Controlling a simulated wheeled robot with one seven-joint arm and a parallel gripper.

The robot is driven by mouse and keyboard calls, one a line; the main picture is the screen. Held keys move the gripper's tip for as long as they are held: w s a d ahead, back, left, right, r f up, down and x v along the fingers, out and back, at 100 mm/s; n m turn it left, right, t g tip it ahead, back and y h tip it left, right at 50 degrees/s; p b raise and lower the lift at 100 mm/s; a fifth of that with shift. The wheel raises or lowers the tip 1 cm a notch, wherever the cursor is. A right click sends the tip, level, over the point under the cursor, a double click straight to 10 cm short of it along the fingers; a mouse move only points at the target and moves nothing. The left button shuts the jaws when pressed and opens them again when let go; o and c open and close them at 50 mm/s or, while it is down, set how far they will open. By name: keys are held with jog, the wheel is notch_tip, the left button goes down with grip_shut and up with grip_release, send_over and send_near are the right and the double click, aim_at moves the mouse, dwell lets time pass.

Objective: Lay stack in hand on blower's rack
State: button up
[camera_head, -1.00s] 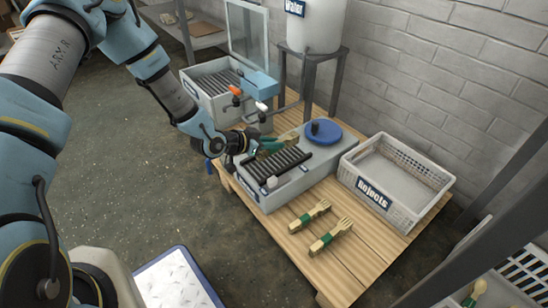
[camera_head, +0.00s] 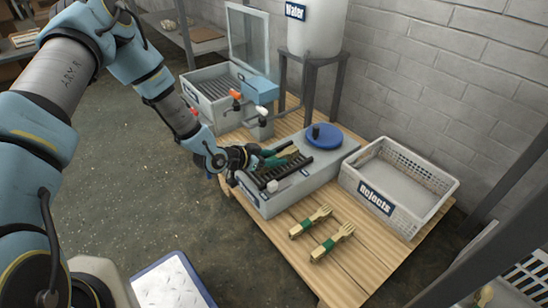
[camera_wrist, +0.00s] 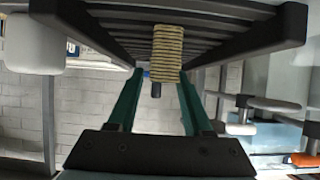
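My gripper (camera_head: 272,158) reaches over the left part of the blower (camera_head: 285,195), a grey box with a blue round cap on top. Its green fingers flank a pale wooden stack, whose layered edges show between the fingertips in the wrist view (camera_wrist: 167,50). The stack's fork-like end (camera_head: 289,151) sticks out past the fingers. The black slatted rack (camera_head: 297,167) lies on the blower's top, under and beside the stack. In the wrist view the rack's bars (camera_wrist: 110,28) fill the top. I cannot tell whether the stack touches the rack.
Two banded wooden fork stacks (camera_head: 311,221) (camera_head: 333,242) lie on the wooden table (camera_head: 345,275) in front of the blower. A white Rejects crate (camera_head: 400,187) stands right. A grey press-like box with an open clear lid (camera_head: 250,42) and a Water tank (camera_head: 318,27) stand behind.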

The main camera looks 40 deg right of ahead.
jog(key=shift+a+r, duration=0.25)
jog(key=shift+r, duration=0.1)
jog(key=p+v, duration=0.4)
jog(key=v, duration=0.6)
jog(key=shift+w+a+r+p, duration=0.1)
jog(key=shift+a+p, duration=0.05)
jog(key=shift+p, duration=0.15)
jog(key=w+a+r+n+t+y, duration=0.1)
jog(key=w+a+r+n+y, duration=0.15)
jog(key=w+a, duration=0.35)
jog(key=w+a+r+n+t+y, duration=0.2)
jog(key=w+a+r+y, duration=0.15)
jog(key=a, duration=0.55)
jog(key=w+a+r+n+t+y, duration=0.1)
jog(key=w+a+r+n+y, duration=0.1)
jog(key=w+a+r, duration=0.35)
jog(key=s+a+r+n+y, duration=0.1)
jog(key=s+a+r+n, duration=0.2)
jog(key=a, duration=0.3)
jog(key=s+a+r+n+g+y, duration=0.1)
jog(key=s+a+r+n, duration=0.3)
jog(key=a+r, duration=0.1)
jog(key=s+a+r+n+y, duration=0.2)
jog(key=s+a+r+n, duration=0.2)
jog(key=a, duration=0.4)
jog(key=shift+s+g, duration=0.35)
jog(key=shift+g, duration=0.05)
